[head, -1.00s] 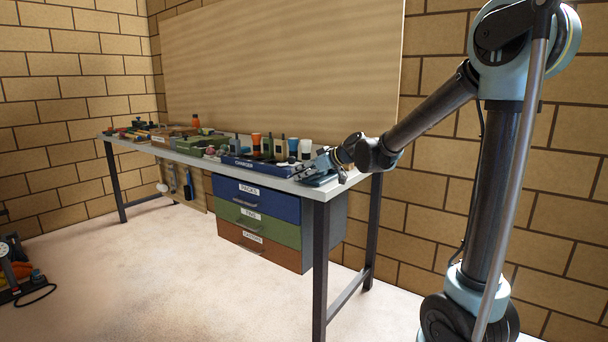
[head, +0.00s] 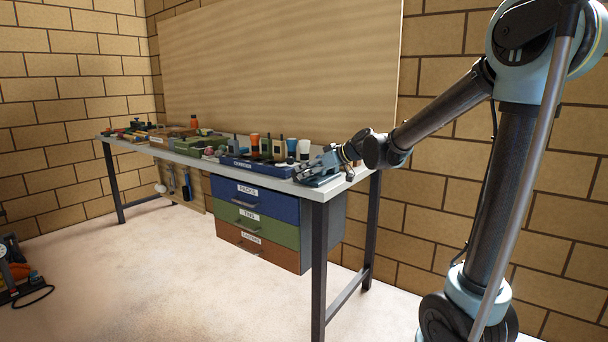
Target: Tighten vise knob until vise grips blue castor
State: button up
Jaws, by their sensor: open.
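A small blue-grey vise (head: 318,181) sits on the right front end of the workbench (head: 268,183). My gripper (head: 328,164) is open right at the vise, reaching in from the right and partly covering it. I cannot tell whether the fingers touch the vise. The vise knob and the blue castor are too small or hidden to make out.
A blue charger rack (head: 248,169) with several upright devices stands left of the vise. More small tools and boxes crowd the bench's far end. Drawers (head: 255,208) hang under the bench. The floor in front is clear. A board (head: 280,70) covers the wall behind.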

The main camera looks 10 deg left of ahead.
jog(key=v, duration=0.8)
jog(key=shift+d, duration=0.25)
jog(key=shift+s, duration=0.15)
jog(key=s+d+f+m+h, duration=0.3)
jog(key=s+d+f, duration=0.5)
jog(key=d, duration=0.3)
jog(key=s+d+f+m+g+h, duration=0.1)
jog(key=s+d+f+m+h, duration=0.3)
jog(key=s+d+f, duration=0.3)
jog(key=s+d+f+m+g+h, duration=0.1)
jog(key=s+d+f+m+h, duration=0.3)
jog(key=s+d, duration=0.7)
jog(key=d+f+m, duration=0.2)
jog(key=d+f, duration=0.2)
jog(key=d, duration=0.1)
jog(key=shift+s+d+f, duration=0.35)
jog(key=shift+w+f+g, duration=0.2)
jog(key=shift+w+g, duration=0.1)
jog(key=shift+w, duration=0.15)
